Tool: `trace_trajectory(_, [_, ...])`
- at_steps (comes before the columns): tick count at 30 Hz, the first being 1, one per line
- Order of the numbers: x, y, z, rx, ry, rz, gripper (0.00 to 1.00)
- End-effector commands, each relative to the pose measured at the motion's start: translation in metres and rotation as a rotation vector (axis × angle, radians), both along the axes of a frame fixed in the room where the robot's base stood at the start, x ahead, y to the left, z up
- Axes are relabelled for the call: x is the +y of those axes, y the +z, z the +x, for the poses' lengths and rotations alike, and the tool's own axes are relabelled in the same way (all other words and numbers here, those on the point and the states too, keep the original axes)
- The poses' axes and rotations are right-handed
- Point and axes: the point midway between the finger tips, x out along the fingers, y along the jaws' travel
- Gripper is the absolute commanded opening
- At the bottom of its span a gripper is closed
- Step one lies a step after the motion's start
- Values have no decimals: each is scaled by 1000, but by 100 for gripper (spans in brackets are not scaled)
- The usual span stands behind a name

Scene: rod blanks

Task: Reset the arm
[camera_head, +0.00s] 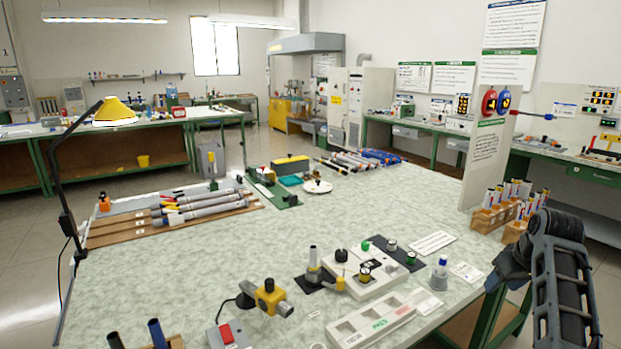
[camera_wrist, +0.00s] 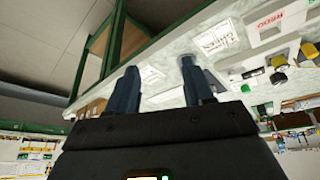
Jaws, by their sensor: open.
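My arm shows at the lower right of the head view, beyond the table's right edge, with the gripper end not clearly visible there. In the wrist view my gripper (camera_wrist: 158,92) shows two dark fingers set apart, with nothing between them. The view is tilted, and the fingers point toward the edge of the speckled worktable (camera_head: 400,215). The gripper is open and empty, and apart from the things on the table.
A white tray (camera_head: 345,332), a white fixture block (camera_head: 362,283) and a yellow-and-grey device (camera_head: 268,297) stand on the near table. Wooden racks of rods (camera_head: 488,219) stand at the right by an upright panel (camera_head: 487,150). Rods lie on a wooden holder (camera_head: 120,236) at left. The table's middle is clear.

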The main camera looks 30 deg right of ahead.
Motion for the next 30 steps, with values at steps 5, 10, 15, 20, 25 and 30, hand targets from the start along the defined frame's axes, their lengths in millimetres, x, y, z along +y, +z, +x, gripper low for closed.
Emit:
trace_trajectory(5, [20,-26,-3,-9,8,-33,51])
trace_trajectory(10, [47,-55,-8,-27,23,-78,51])
trace_trajectory(15, [91,-91,-23,-66,52,-144,51])
trace_trajectory(20, [143,-121,-45,-126,96,-211,51])
trace_trajectory(25, [199,-137,-76,-205,153,-265,51])
trace_trajectory(30, [254,-138,-114,-298,214,-300,51])
